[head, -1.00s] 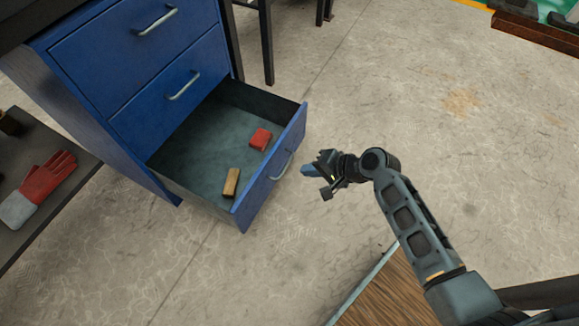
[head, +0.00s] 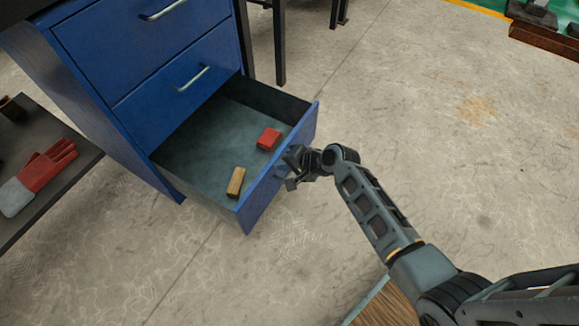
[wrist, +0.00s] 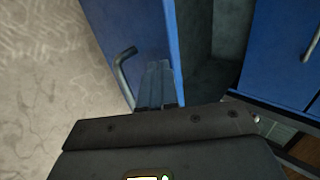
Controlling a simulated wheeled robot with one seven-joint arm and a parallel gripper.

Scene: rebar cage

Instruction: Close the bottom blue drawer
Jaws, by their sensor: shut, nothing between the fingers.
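The bottom blue drawer (head: 256,208) is pulled out of the blue cabinet (head: 120,60) in the head view. A red block (head: 269,138) and a tan wooden block (head: 236,182) lie inside it. My gripper (head: 288,168) is at the outer side of the drawer front, near its handle. In the wrist view, the shut fingers (wrist: 156,84) are right at the drawer front (wrist: 152,35), beside the bent metal handle (wrist: 122,68). They hold nothing. I cannot tell whether they touch the front. The handle is mostly hidden behind my gripper in the head view.
A dark shelf (head: 70,160) with a red and grey glove (head: 40,178) stands left of the cabinet. A wooden surface (head: 385,305) shows at the bottom. Dark legs (head: 279,45) stand behind the cabinet. The concrete floor right of the drawer is clear.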

